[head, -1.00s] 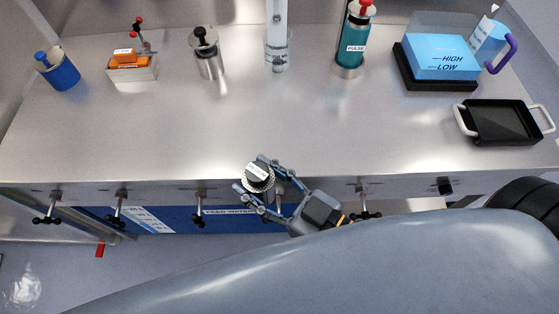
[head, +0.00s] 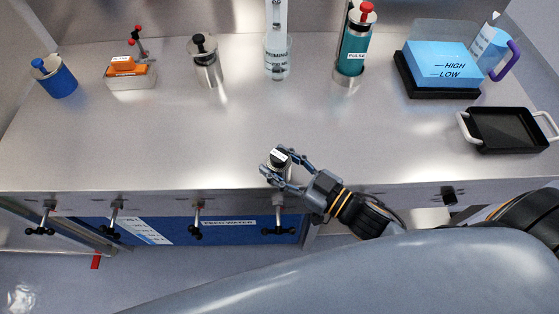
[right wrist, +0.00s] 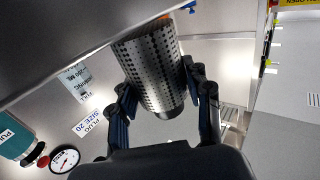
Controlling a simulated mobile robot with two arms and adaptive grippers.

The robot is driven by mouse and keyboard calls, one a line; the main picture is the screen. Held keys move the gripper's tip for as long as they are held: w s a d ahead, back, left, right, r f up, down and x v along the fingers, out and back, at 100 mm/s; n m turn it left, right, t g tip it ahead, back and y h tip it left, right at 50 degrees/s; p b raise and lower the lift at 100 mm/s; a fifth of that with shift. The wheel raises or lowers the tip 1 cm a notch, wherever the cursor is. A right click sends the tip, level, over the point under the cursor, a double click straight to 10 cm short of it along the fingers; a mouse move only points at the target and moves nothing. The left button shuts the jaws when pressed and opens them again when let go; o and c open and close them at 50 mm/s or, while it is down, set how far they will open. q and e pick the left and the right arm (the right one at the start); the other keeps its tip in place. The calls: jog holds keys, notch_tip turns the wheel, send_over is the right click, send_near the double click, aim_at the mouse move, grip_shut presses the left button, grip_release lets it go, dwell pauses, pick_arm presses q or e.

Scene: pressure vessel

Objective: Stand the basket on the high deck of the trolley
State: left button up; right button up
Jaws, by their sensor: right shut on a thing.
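The basket is a perforated metal cylinder (right wrist: 153,70). In the head view mainly its dark top with a white label (head: 278,156) shows, over the front part of the steel bench. My right gripper (head: 284,166) is shut on it, one finger on each side of its body, as the right wrist view (right wrist: 163,104) shows. I cannot tell from these views whether its base touches the bench. The trolley and its high deck cannot be made out in these frames. My left gripper is not in view.
The steel bench (head: 180,140) is clear in the middle. Along its back stand a blue cup (head: 57,82), a steel flask (head: 207,70), a teal PULSE cylinder (head: 353,50) and a blue HIGH/LOW block (head: 443,65). A black tray (head: 507,130) lies at the right. Valve handles (head: 197,225) line the front.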

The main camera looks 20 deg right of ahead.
jog(key=shift+f, duration=0.15)
jog(key=shift+f, duration=0.15)
jog(key=o, duration=1.4)
jog(key=shift+f+b, duration=0.15)
jog(key=shift+b, duration=0.5)
jog(key=b+v, duration=0.2)
jog(key=v, duration=1)
jog(key=shift+s+d+f, duration=0.1)
jog(key=shift+s, duration=0.3)
jog(key=shift+o, duration=0.5)
jog(key=shift+s+d, duration=0.35)
jog(key=shift+s, duration=0.05)
